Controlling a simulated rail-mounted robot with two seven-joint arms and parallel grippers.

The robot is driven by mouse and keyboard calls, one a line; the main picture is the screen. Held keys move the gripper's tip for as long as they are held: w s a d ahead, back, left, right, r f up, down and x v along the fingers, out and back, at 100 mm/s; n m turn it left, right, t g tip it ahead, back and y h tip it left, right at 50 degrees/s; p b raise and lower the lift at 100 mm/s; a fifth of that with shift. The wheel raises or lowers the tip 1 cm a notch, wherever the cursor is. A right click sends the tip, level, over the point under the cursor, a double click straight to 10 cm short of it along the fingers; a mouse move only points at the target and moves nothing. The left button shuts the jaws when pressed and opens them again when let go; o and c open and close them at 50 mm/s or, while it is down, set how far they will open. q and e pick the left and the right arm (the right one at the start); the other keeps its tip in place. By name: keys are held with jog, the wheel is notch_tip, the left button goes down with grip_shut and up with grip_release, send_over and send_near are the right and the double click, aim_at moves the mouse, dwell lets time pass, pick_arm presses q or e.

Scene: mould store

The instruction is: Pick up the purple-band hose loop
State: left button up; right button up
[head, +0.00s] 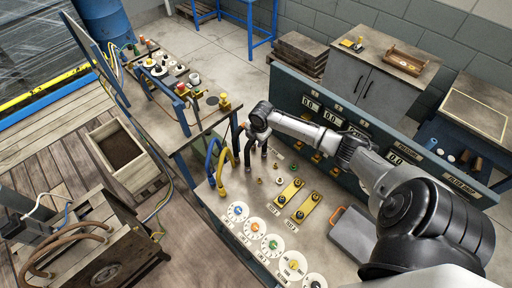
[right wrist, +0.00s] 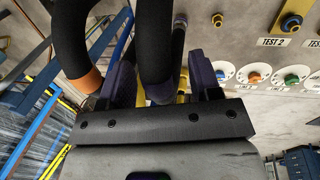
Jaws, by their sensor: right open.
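The purple-band hose loop (right wrist: 154,45) is a thick black hose with a dark purple band low on it. In the right wrist view it runs down between the two fingers of my right gripper (right wrist: 163,72), which is open around it. I cannot tell whether either finger touches it. In the head view my right gripper (head: 256,148) is at the hoses by the panel's far left corner, and the purple band cannot be made out there. My left gripper is not in view.
An orange-band black hose (right wrist: 85,78) is close beside the left finger. Blue (head: 211,158) and yellow (head: 221,172) hoses stand left of my gripper. The panel (head: 232,192) carries dials (head: 250,228) and yellow test blocks (head: 290,193). A grey case (head: 353,236) lies to the right.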

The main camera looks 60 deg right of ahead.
jog(key=shift+w+f, duration=0.2)
jog(key=shift+f, duration=0.55)
grip_shut()
jog(key=shift+r, duration=0.15)
notch_tip(320, 180, up, 10)
jog(key=shift+f+b, duration=0.1)
jog(key=shift+b, duration=0.45)
